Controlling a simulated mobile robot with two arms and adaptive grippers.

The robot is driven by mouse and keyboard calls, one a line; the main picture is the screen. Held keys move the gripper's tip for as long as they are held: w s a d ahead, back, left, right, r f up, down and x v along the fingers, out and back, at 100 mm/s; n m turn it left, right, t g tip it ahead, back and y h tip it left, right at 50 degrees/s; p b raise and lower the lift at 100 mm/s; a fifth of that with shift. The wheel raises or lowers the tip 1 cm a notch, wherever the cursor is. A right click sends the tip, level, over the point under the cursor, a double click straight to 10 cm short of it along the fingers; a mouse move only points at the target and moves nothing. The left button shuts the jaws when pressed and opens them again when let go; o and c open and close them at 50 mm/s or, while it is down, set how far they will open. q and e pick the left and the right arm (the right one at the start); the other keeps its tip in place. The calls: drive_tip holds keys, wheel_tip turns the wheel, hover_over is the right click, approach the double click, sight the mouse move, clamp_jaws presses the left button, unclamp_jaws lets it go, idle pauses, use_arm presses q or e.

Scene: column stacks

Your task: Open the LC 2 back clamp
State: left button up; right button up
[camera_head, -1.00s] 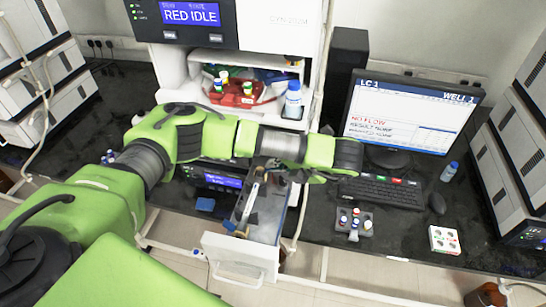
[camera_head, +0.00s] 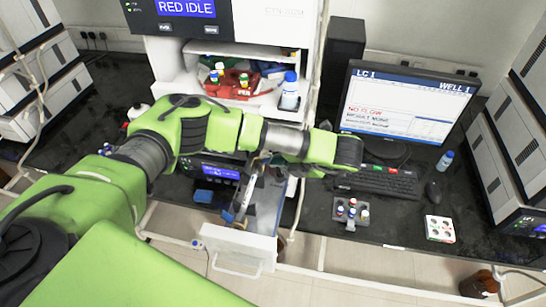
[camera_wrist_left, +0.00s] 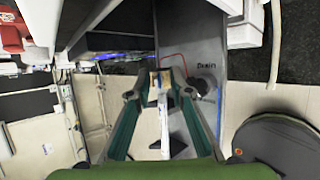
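A grey pull-out drawer with a white front (camera_head: 238,247) stands open below the bench. A slim column-like part with blue and tan pieces (camera_head: 240,203) lies slantwise in it. Which clamp is the back one of LC 2 I cannot tell. My left arm reaches across above the drawer, and its wrist hides the back part. In the left wrist view my left gripper (camera_wrist_left: 162,82) has its teal fingers drawn close together around a small tan and white part; whether they grip it is unclear. My right gripper is not in view.
A monitor (camera_head: 405,108) reading LC 1, a keyboard (camera_head: 375,181), a vial rack (camera_head: 350,214) and a white box (camera_head: 439,228) stand on the bench to the right. A red tray (camera_head: 232,84) and a blue-capped bottle (camera_head: 289,92) sit behind my arm.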

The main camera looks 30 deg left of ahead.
use_arm(q)
drive_tip(key=v, duration=1.2)
idle(0.3)
